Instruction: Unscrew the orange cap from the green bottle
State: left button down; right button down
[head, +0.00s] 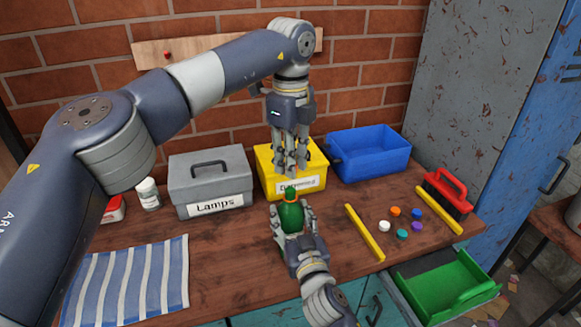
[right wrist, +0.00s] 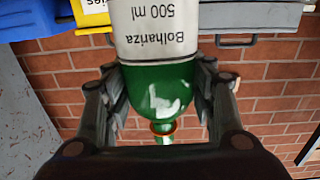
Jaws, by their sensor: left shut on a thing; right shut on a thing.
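The green bottle (head: 291,216) stands upright at the front middle of the bench. My right gripper (head: 291,229) is shut around its body. In the right wrist view the bottle (right wrist: 155,90) appears upside down, with a white label and an orange band (right wrist: 163,127) round its neck. Green neck shows beyond that band. My left gripper (head: 290,172) points down above the bottle, its fingertips apart from the bottle top. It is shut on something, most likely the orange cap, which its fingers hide.
Several loose caps, one of them orange (head: 396,211), lie right of a yellow bar (head: 365,232). Behind are a grey Lamps box (head: 210,175), a yellow bin (head: 316,182) and a blue bin (head: 372,165). A striped cloth (head: 130,280) lies left; a green crate (head: 450,290) is lower right.

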jog(key=c, duration=0.6)
grip_release()
